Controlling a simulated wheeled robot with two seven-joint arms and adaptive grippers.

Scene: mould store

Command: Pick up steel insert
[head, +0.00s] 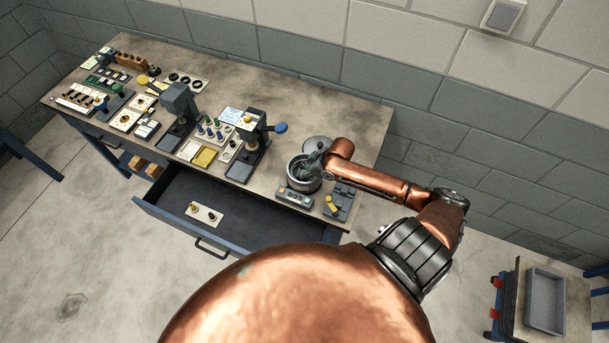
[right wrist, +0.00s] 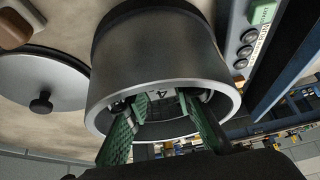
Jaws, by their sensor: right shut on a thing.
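My right gripper (head: 313,160) reaches down into a round grey metal pot (head: 301,180) near the right end of the workbench. In the right wrist view its green-padded fingers (right wrist: 163,104) go in through the mouth of the pot (right wrist: 160,55). They are shut on a small piece marked with a "4" (right wrist: 163,93), apparently the steel insert, still inside the pot. Most of this piece is hidden by the fingers and the pot wall. My left gripper is not in view.
The pot's lid (head: 318,143) lies behind it; a grey control box (head: 295,197) is in front. A fixture with a yellow part (head: 333,205) stands at right. The open drawer (head: 255,212) juts out below. A grey tray (head: 545,300) is on a side table.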

